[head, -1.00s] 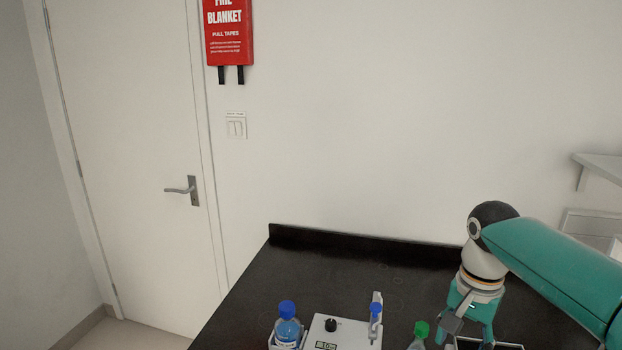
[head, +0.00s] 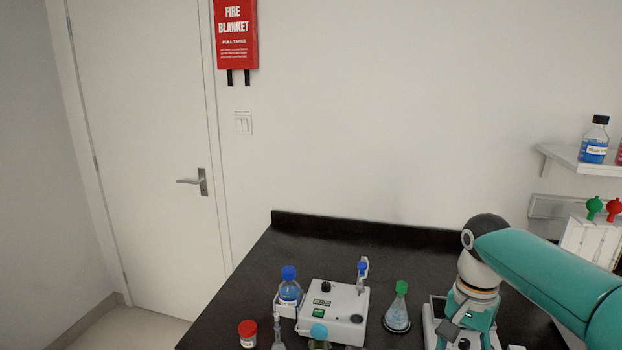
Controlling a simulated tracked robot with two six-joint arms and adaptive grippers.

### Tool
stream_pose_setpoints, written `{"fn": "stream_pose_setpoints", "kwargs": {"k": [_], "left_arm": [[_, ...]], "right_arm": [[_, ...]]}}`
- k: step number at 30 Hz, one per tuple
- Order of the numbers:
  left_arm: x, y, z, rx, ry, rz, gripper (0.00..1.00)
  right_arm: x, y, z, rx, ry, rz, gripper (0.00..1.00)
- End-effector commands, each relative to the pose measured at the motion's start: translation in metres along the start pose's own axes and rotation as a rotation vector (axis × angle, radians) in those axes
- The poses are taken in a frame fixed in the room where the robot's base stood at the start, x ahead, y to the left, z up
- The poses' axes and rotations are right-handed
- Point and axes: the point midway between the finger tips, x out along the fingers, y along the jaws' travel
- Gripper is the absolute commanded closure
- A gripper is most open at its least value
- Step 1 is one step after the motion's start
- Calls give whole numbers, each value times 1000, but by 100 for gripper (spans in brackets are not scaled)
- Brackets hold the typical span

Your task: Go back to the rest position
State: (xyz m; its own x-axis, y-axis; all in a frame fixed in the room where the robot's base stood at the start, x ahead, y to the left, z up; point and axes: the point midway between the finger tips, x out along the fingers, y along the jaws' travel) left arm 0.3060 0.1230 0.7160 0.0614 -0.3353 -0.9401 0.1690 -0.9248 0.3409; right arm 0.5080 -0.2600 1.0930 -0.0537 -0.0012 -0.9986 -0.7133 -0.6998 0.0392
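My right arm comes in from the right, its gripper (head: 467,335) pointing down at the lower right of the head view. Its fingers look spread apart, and I see nothing held between them. The fingertips are close to the bottom edge of the picture. The gripper hangs in front of a white device (head: 431,322) on the black bench (head: 345,248) and hides part of it. I cannot tell how high it is above the device. My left gripper is not in view.
A white instrument (head: 332,312) stands on the bench beside a blue-capped bottle (head: 289,291). A green-capped flask (head: 398,313) and a red-capped container (head: 248,334) stand nearby. A wall shelf (head: 568,158) holds a blue bottle (head: 594,141). The bench's back is clear.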

Motion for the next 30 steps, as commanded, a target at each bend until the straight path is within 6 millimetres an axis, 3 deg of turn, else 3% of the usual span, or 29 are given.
{"fn": "stream_pose_setpoints", "kwargs": {"k": [8, 14, 17, 21, 24, 27, 30], "left_arm": [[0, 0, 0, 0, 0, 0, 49], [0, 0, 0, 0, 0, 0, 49], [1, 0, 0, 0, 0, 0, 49], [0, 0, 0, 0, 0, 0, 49], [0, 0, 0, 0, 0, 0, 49], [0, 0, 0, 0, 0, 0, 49], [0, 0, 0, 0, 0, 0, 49]], "right_arm": [[78, 14, 18, -15, -149, 139, 42], [157, 21, 48, -63, -273, 190, 42], [212, 26, 77, -116, -353, 184, 42], [295, 40, 142, -216, -468, 110, 42], [338, 50, 191, -284, -509, 20, 42], [365, 59, 231, -341, -503, -74, 42], [380, 64, 257, -402, -446, -163, 42]]}}
